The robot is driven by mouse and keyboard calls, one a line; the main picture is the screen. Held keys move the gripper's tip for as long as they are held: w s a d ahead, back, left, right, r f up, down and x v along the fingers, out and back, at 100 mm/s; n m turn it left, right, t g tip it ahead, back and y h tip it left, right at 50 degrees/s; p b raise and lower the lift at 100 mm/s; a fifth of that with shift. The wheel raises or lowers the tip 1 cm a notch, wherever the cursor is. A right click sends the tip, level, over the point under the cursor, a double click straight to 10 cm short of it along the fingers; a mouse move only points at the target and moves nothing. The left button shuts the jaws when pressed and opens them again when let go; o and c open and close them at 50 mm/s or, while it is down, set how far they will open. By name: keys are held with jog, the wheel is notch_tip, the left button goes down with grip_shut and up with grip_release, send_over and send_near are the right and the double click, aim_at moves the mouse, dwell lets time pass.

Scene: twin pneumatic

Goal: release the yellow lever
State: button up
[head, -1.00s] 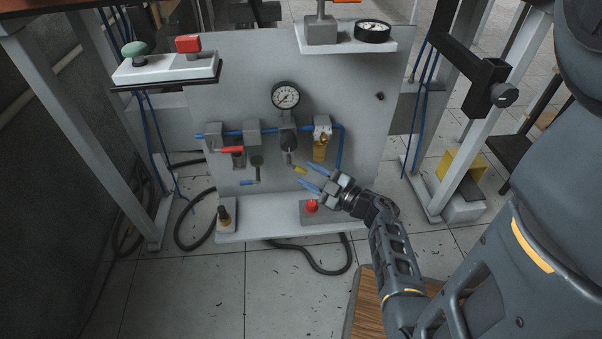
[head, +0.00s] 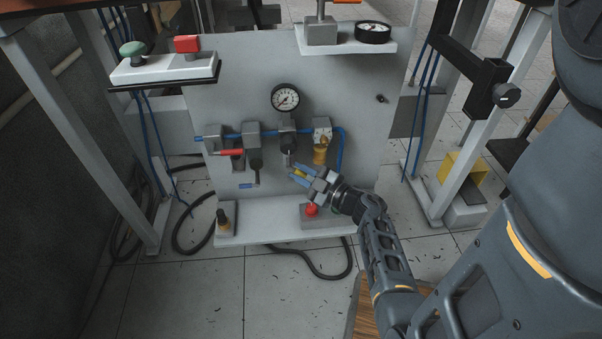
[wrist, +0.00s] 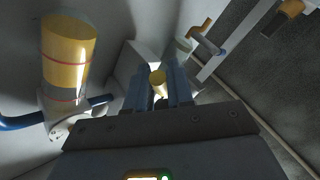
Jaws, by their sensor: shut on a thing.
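The yellow lever (head: 299,171) sits below the black regulator on the grey panel. My gripper (head: 299,173) has its blue fingers on either side of the lever and is shut on it. In the wrist view the round yellow end of the lever (wrist: 157,77) shows between the two blue fingers (wrist: 162,88). The rest of the lever is mostly hidden by the fingers.
Just right of the lever is a yellow filter bowl (head: 320,152), large at the left in the wrist view (wrist: 68,52). A red lever (head: 231,152) and a blue lever (head: 249,185) are to the left. A red button (head: 311,210) is below my gripper. A gauge (head: 285,97) is above.

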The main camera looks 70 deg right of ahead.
jog(key=shift+r, duration=0.1)
grip_shut()
jog(key=p, duration=0.3)
jog(key=shift+r+n+g+p, duration=0.3)
jog(key=shift+r+p, duration=0.05)
jog(key=shift+r, duration=0.05)
jog(key=shift+s+y+p, duration=0.15)
jog(key=shift+y+p, duration=0.15)
jog(key=shift+p, duration=0.65)
jog(key=shift+n+g+p, duration=0.3)
jog(key=shift+f, duration=0.1)
jog(key=shift+s, duration=0.1)
jog(key=o, duration=0.7)
grip_release()
jog(key=shift+p+v, duration=1.1)
jog(key=shift+v, duration=2.8)
